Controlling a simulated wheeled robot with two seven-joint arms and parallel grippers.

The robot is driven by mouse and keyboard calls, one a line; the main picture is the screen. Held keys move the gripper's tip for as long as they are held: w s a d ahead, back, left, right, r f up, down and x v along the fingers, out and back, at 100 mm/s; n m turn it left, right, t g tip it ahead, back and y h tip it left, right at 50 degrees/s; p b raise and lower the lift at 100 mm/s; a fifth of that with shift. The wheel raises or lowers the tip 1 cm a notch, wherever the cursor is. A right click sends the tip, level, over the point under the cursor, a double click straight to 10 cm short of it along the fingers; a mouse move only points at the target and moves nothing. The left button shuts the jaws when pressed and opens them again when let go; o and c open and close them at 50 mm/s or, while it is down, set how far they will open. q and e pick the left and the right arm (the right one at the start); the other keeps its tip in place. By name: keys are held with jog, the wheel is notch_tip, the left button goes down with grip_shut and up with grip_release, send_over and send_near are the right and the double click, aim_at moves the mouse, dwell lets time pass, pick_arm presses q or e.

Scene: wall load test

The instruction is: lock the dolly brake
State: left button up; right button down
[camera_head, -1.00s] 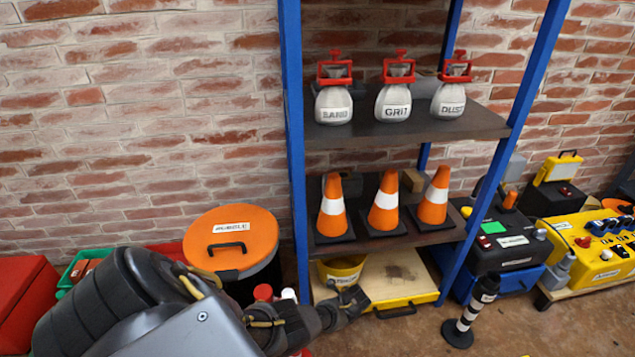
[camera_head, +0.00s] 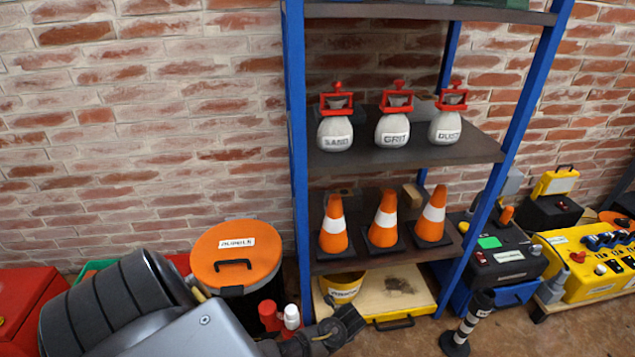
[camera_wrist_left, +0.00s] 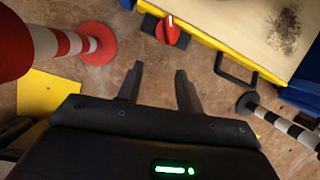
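My left gripper (camera_head: 342,328) reaches in low in front of the blue-posted rack in the head view. In the left wrist view its two fingers (camera_wrist_left: 160,82) are apart with nothing between them. Beyond the fingertips is a red knob (camera_wrist_left: 172,30) with a white line, on a black base at the yellow front edge of a pale board. The fingers do not touch it. The knob is not clear in the head view. A low wooden dolly (camera_head: 587,306) carries a yellow machine at the right; no brake is clear on it. My right gripper is not in view.
The pale board (camera_head: 375,287) has a black handle and carries a yellow bucket (camera_head: 343,286). A red-and-white post (camera_wrist_left: 95,43) stands left of the fingers. A black-and-white post (camera_head: 468,325) stands right. An orange-lidded bin (camera_head: 237,245) is left of the rack.

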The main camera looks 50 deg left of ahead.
pick_arm(q)
jog(key=s+d+r+n+h+p, duration=0.1)
jog(key=s+d+r+n+p, duration=0.2)
jog(key=s+n, duration=0.5)
jog(key=s+d+r+n+h+p, duration=0.2)
jog(key=s+d+r+n+p, duration=0.1)
jog(key=s+n, duration=0.6)
jog(key=shift+s+d+r+p, duration=0.35)
jog(key=shift+s+d+p, duration=0.3)
jog(key=shift+d, duration=0.6)
jog(key=shift+w, duration=0.15)
